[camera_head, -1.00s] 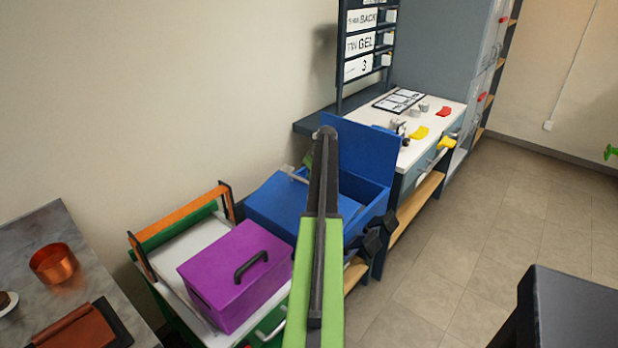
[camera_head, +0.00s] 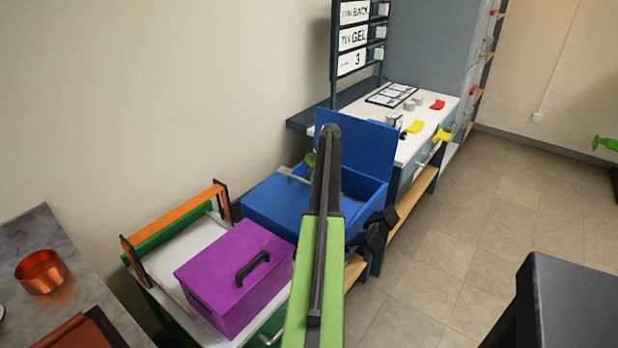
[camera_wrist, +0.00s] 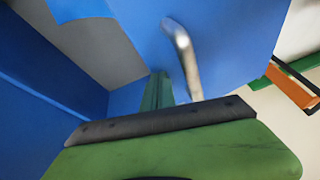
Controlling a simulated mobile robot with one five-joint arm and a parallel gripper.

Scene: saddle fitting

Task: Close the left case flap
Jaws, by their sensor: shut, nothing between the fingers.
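The blue case (camera_head: 368,221) stands right of the purple box, its inside partly visible. One blue flap (camera_head: 352,150) stands upright at its far side. A second blue panel, apparently the left flap (camera_head: 272,204), lies roughly flat at the left; my arm hides part of it, and I cannot tell whether it rests on the case rim. A silver handle (camera_head: 292,174) is at its far edge; the handle also shows in the wrist view (camera_wrist: 183,52), against bright blue. My gripper (camera_wrist: 158,92) is shut and empty, close below the handle; contact is unclear.
The purple box (camera_head: 222,282) with a black handle sits on a white-topped unit beside an orange-handled frame (camera_head: 172,215). A copper pot (camera_head: 41,273) stands on the left counter. A white worktop (camera_head: 408,150) with small items lies beyond the case. Floor at right is open.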

